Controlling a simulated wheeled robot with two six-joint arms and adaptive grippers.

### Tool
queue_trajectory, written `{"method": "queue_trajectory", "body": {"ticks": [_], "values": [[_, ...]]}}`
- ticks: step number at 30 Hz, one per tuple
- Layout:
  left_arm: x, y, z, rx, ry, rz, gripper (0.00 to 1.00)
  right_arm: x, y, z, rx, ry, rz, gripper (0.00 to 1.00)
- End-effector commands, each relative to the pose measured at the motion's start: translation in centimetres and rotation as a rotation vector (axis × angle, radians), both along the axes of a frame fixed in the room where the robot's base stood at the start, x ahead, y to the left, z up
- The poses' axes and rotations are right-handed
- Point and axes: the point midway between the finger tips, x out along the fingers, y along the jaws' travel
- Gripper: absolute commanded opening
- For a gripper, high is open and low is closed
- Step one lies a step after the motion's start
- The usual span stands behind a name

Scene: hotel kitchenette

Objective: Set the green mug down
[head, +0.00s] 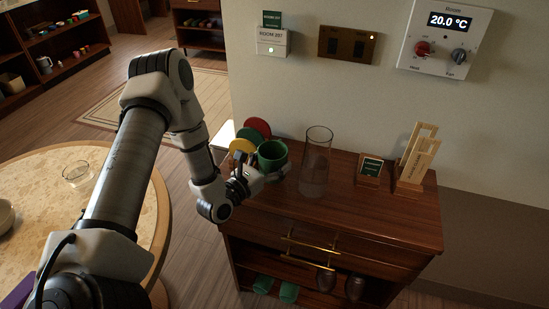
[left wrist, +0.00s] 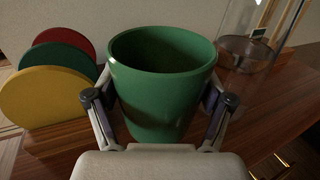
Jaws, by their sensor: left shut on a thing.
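The green mug (head: 271,158) is upright at the left end of the wooden cabinet top (head: 345,213). My left gripper (head: 266,173) is shut on it. In the left wrist view the mug (left wrist: 163,90) stands between the two fingers, one on each side, with its open rim up and its inside empty as far as I see. Its base is hidden behind the gripper, so I cannot tell whether it touches the wood. My right gripper is not in view.
Red, green and yellow discs (head: 242,147) stand just left of the mug. A tall clear glass container (head: 316,165) stands close on its right. A small framed sign (head: 371,168) and a wooden holder (head: 413,165) are farther right. The cabinet top's front middle is clear.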

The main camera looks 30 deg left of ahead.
Motion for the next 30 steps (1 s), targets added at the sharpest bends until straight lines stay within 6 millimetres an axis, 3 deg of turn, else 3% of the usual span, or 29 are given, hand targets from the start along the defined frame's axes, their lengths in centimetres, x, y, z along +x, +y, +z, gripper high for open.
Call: {"method": "queue_trajectory", "body": {"ticks": [1,3,14,15,17,30], "values": [[-0.21,0.05,-1.98,0.001,0.005,-0.001,0.32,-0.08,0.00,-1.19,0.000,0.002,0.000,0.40],[-0.28,0.13,-2.67,0.001,0.004,-0.001,0.32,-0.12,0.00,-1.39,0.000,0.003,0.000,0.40],[-0.29,0.15,-2.93,0.000,0.002,-0.001,0.32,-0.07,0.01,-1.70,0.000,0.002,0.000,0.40],[-0.31,0.14,-2.95,0.000,0.004,-0.001,0.84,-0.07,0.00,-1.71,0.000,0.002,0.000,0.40],[-0.31,0.14,-2.83,0.000,0.004,-0.001,1.00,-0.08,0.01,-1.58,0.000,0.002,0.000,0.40],[-0.61,0.23,-2.45,0.000,0.005,0.000,1.00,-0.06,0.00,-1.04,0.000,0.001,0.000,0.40]]}}
